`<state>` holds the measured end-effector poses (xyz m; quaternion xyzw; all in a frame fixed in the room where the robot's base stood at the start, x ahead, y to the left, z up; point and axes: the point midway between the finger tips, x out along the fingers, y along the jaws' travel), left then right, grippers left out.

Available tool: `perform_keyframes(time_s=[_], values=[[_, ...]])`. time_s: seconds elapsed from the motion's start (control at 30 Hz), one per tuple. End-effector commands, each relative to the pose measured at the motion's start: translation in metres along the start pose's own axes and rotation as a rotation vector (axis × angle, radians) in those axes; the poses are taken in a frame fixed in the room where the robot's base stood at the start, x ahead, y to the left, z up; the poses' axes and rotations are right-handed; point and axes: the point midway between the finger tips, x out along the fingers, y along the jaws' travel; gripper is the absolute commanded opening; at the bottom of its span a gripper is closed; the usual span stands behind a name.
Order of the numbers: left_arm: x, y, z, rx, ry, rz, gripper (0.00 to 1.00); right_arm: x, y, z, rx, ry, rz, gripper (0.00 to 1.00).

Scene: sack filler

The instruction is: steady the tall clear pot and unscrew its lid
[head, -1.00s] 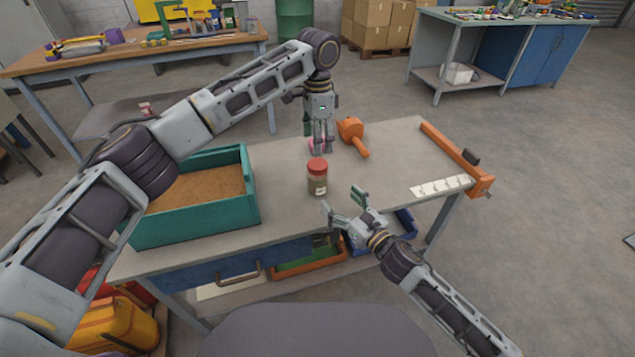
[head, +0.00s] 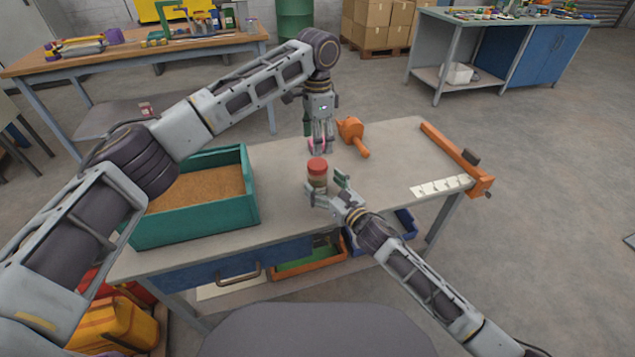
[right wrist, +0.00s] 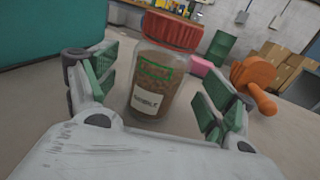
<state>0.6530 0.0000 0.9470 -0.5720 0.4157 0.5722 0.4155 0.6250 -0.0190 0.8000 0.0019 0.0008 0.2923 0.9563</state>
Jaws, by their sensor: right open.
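The tall clear pot (head: 317,180) stands upright on the workbench, with brown contents and a red lid (head: 317,165). In the right wrist view the pot (right wrist: 150,88) shows a white label, and its red lid (right wrist: 174,30) is on top. My right gripper (head: 327,188) is open, with its green-padded fingers on either side of the pot's body. Gaps show between pads and pot in the wrist view. My left gripper (head: 321,147) points down behind the pot, above the bench; whether its fingers are open is unclear.
A pink object (right wrist: 201,66) lies behind the pot, close to my left gripper. An orange tool (head: 352,135) lies to its right. A teal sand-filled box (head: 250,205) stands at left. An orange rail (head: 455,158) runs along the bench's right edge.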

Motion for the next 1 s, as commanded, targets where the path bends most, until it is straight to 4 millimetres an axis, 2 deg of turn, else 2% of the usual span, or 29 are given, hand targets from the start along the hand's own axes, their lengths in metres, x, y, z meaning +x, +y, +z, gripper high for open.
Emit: perform_keyframes(time_s=[0.33, 0.8, 1.0], values=[[0.0, 0.0, 0.0, 0.0, 0.0, 0.0, 0.7, 0.029, 0.0, 0.0, 0.0, -0.001, 0.0, 0.83], [0.0, 0.0, 0.0, 0.0, 0.0, 0.0, 0.7, 0.035, 0.0, 0.001, 0.0, -0.001, 0.0, 0.83], [0.0, 0.0, 0.0, 0.0, 0.0, 0.0, 0.7, 0.034, 0.0, 0.001, 0.0, -0.001, 0.0, 0.58]])
